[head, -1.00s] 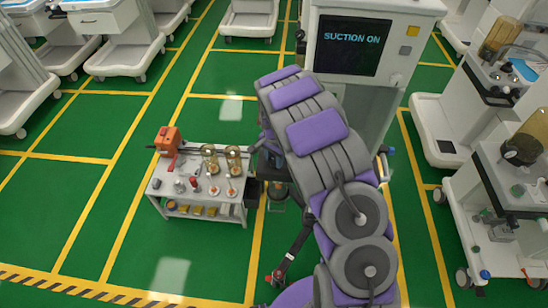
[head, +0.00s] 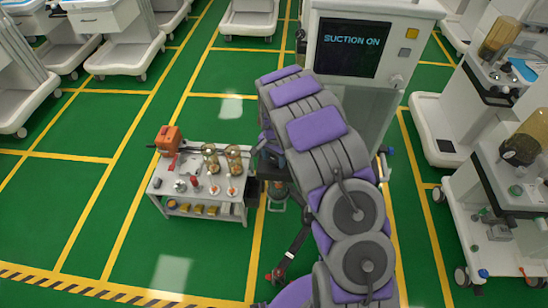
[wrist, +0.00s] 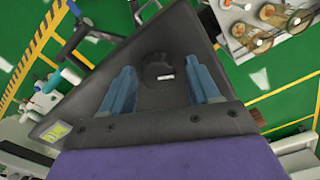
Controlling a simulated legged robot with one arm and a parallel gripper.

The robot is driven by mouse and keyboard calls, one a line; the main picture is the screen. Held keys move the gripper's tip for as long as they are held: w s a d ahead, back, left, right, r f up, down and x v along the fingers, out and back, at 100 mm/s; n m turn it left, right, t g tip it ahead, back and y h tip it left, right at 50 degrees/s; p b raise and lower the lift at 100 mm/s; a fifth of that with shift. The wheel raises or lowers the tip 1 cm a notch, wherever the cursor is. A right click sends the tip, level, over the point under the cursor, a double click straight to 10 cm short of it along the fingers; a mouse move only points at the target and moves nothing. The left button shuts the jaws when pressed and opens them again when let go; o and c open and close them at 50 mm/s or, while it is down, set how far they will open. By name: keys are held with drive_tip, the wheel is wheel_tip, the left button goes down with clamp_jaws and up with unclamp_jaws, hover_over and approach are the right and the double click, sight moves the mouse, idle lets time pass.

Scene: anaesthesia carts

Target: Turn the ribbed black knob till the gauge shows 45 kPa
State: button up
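In the wrist view a round black knob (wrist: 158,70) with a pale mark sits on a dark grey panel (wrist: 165,35). My gripper (wrist: 160,64) is open, its two blue fingers standing apart on either side of the knob. There are gaps between the knob and both fingers. A small yellow-green display or label (wrist: 57,131) shows at the panel's lower left corner; its text is unreadable. In the head view my arm covers the knob, the gripper and any gauge. The white cart (head: 385,95) behind the arm has a screen (head: 346,47) reading "SUCTION ON".
A low grey trolley (head: 203,205) with several flasks, small knobs and an orange device (head: 169,139) stands left of my arm. White carts stand at the right (head: 500,225) and back left (head: 120,45). The green floor (head: 110,200) between is clear.

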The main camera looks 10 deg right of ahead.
sight(274, 159)
drive_tip(key=shift+o, duration=0.2)
wheel_tip(274, 159, up, 17)
drive_tip(key=p, duration=0.2)
drive_tip(key=shift+r+p, duration=0.15)
drive_tip(key=shift+p, duration=0.25)
idle(0.4)
drive_tip(key=s+d+r+n, duration=0.1)
drive_tip(key=s+r, duration=0.3)
drive_tip(key=s, duration=0.3)
drive_tip(key=s+r+n, duration=0.1)
drive_tip(key=s+r, duration=0.2)
drive_tip(key=s, duration=0.4)
drive_tip(key=s+d+r+n, duration=0.1)
drive_tip(key=s+r+n, duration=0.1)
drive_tip(key=s+r, duration=0.3)
drive_tip(key=s+a+f+n+g, duration=0.1)
drive_tip(key=s+n, duration=0.4)
drive_tip(key=s, duration=1.8)
drive_tip(key=shift+s+a+g, duration=0.15)
drive_tip(key=shift+a+g, duration=0.25)
drive_tip(key=shift+a, duration=0.05)
